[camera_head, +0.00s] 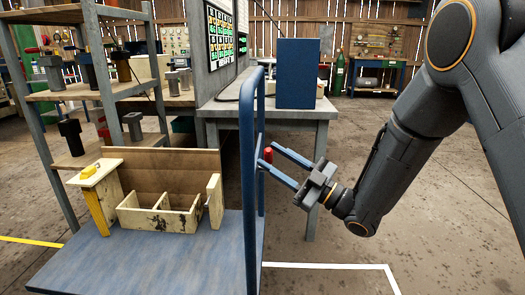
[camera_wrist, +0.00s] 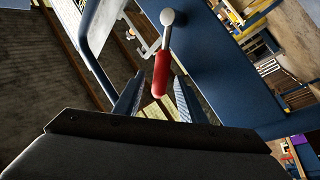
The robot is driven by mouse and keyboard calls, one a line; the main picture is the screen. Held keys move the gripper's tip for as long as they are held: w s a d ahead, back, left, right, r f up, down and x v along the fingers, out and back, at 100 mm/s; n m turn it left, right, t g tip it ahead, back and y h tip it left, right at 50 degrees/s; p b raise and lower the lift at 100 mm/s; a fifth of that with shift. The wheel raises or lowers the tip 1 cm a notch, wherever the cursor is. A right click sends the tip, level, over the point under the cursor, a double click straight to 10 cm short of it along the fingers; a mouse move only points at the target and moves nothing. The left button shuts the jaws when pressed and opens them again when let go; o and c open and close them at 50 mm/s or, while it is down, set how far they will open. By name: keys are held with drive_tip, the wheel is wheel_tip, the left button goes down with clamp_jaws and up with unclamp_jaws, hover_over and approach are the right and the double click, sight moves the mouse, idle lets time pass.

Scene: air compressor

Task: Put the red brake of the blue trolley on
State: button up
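The blue trolley has a flat deck (camera_head: 170,265) and an upright tubular handle frame (camera_head: 248,150) in the head view. The red brake grip (camera_head: 268,155) shows just right of this frame. In the wrist view the red brake grip (camera_wrist: 161,74) is on a grey lever with a rounded grey end (camera_wrist: 167,17). My gripper (camera_head: 268,156) is open, reaching in from the right with its fingertips about the red grip. In the wrist view my gripper (camera_wrist: 157,95) has one finger each side of the grip's lower end, with visible gaps. I cannot tell any contact.
A wooden box with compartments (camera_head: 160,217) stands on the trolley deck. A metal shelf (camera_head: 75,95) with tools is behind it at left. A grey table (camera_head: 305,110) bearing a blue box (camera_head: 298,73) stands behind the handle. The floor at right is clear.

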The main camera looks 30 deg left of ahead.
drive_tip(key=shift+v, duration=0.95)
